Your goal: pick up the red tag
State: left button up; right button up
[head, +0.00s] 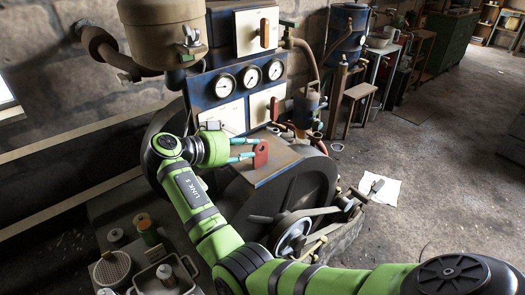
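The red tag (261,155) is a small upright red piece with a hole. It stands at the left part of the brown-topped block in front of the gauge panel. My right gripper (253,148) reaches in from the left side of the tag, its two teal-tipped fingers spread apart and pointing right. The fingertips are right at the tag's left edge and overlap it in the picture. I cannot tell whether they touch it. My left gripper is not in view.
The brown-topped block (283,167) has bare room right of the tag. Behind it stands the blue panel with gauges (224,86) and pale plates. A dark wheel and belt pulley (293,237) lie below. Containers (112,268) stand at lower left. A white paper (380,189) lies on the floor.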

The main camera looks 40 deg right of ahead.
aim_at(266, 164)
notch_tip(266, 164, down, 2)
jog(key=shift+d+f+p, duration=0.5)
jog(key=shift+d+f, duration=0.2)
jog(key=shift+d, duration=0.15)
jog(key=shift+w+d+f, duration=0.1)
jog(key=shift+d+f, duration=0.1)
jog(key=shift+d, duration=0.35)
jog(key=p+x, duration=0.1)
jog(key=x, duration=0.3)
jog(key=shift+d+p, duration=0.15)
jog(key=shift+p, duration=0.2)
jog(key=shift+d+f, duration=0.2)
jog(key=shift+d, duration=0.05)
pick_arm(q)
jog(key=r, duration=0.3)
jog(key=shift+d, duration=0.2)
pick_arm(e)
jog(key=shift+a, duration=0.1)
grip_shut()
